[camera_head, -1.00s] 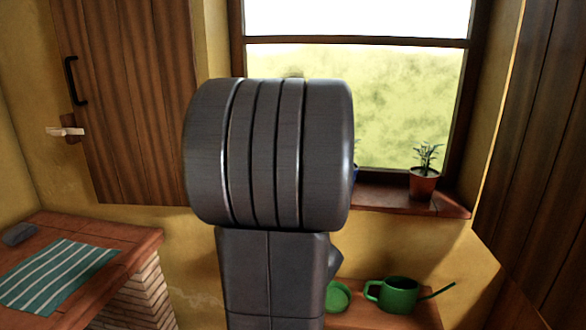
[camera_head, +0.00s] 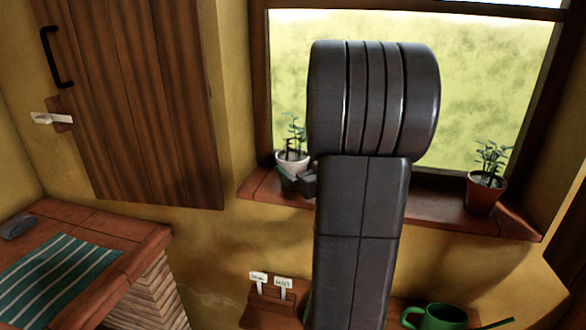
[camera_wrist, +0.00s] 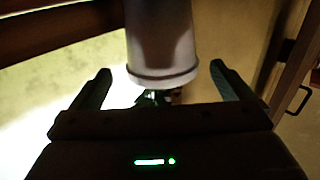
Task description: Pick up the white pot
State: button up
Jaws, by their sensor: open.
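The white pot (camera_head: 291,160) with a small green plant stands on the left part of the window sill (camera_head: 258,188) in the head view. A dark part of my gripper (camera_wrist: 160,70) shows just in front of its lower side there. In the wrist view the white pot (camera_wrist: 160,40) appears upside down, its rim toward the bottom and its plant dim below. My two fingers are spread, one on each side of the pot's outline. No finger visibly grips it. I cannot tell whether the pot is fully between the fingers or just beyond them.
A reddish-brown pot (camera_head: 483,195) with a plant stands at the sill's right. Below are a green watering can (camera_head: 440,317) and a wooden block with white labels (camera_head: 268,305). A brick counter (camera_head: 130,245) with a striped cloth (camera_head: 55,270) is at left. A wooden shutter (camera_head: 140,110) flanks the window.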

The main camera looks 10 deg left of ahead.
aim_at(298, 159)
jog(key=shift+x, duration=1.75)
jog(key=shift+s+a, duration=0.1)
jog(key=shift+s, duration=0.05)
